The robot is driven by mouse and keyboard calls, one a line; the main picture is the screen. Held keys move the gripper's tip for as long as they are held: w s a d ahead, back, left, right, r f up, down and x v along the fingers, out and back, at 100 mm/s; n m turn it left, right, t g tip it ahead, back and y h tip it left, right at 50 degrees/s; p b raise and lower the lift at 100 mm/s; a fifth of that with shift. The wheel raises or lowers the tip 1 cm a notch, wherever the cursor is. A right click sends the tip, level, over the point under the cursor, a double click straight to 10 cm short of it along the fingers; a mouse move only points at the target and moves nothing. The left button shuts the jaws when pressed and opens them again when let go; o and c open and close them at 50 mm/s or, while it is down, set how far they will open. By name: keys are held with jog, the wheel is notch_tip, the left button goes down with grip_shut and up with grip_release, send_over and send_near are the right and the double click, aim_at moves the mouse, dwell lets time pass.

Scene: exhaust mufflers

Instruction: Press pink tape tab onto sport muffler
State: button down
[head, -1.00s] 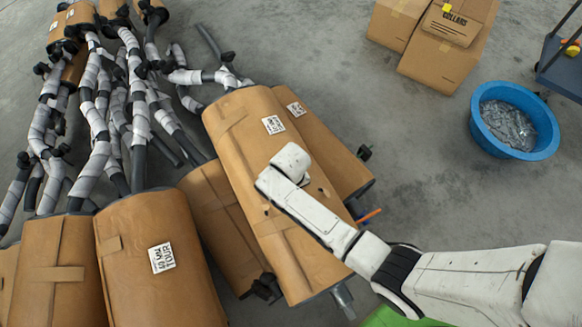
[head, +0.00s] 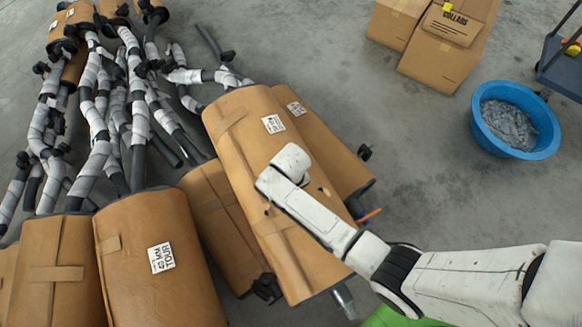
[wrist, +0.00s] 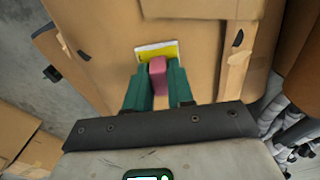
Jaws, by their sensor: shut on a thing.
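My gripper (wrist: 158,78) is shut on a pink tape tab (wrist: 157,70), held between its green fingers in the wrist view. The tab's far end is at a white and yellow label on a brown-wrapped muffler (wrist: 205,62); I cannot tell whether it touches. In the head view my arm lies over a large wrapped muffler (head: 240,125) with a white label, apparently the same one. The fingers and tab are hidden there behind my arm. The word on that label is too small to read, so I cannot confirm it is the sport muffler.
A neighbouring muffler (head: 150,240) reads TOUR. More mufflers and grey-white wrapped pipes (head: 100,130) crowd the left. A blue tub (head: 475,125) of clear material, cardboard boxes (head: 440,65) and a cart (head: 562,68) stand at the right. Grey floor between is clear.

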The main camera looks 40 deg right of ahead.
jog(key=shift+r, duration=0.15)
jog(key=shift+r+p, duration=3.4)
jog(key=shift+p, duration=0.3)
